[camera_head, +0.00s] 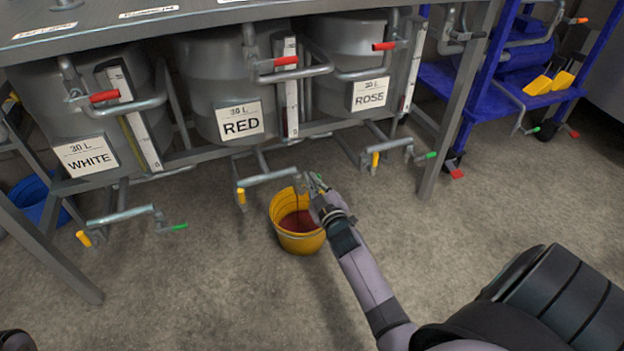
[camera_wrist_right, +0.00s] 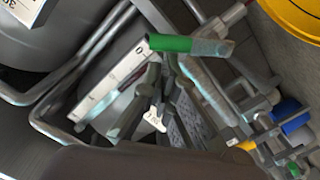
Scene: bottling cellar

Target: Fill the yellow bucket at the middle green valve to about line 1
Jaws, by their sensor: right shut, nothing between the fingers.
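The yellow bucket (camera_head: 285,238) stands on the floor below the RED tank's outlet pipe (camera_head: 268,178). It holds reddish liquid (camera_head: 300,222); its line marks are too small to read. A thin dark streak above the liquid may be a stream, but I cannot tell. My right gripper (camera_head: 316,184) is over the bucket's right rim at the pipe's end, shut and empty. The wrist view shows the middle valve's green handle (camera_wrist_right: 180,44) beside the fingertips (camera_wrist_right: 163,80), and part of the bucket (camera_wrist_right: 298,14). In the head view the gripper hides this handle.
The WHITE tank (camera_head: 60,100) and ROSE tank (camera_head: 345,50) flank the RED tank (camera_head: 205,80), with other green valves (camera_head: 180,227) (camera_head: 426,156) below. A blue bucket (camera_head: 38,192) stands left. A blue cart (camera_head: 480,75) stands right. The front floor is clear.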

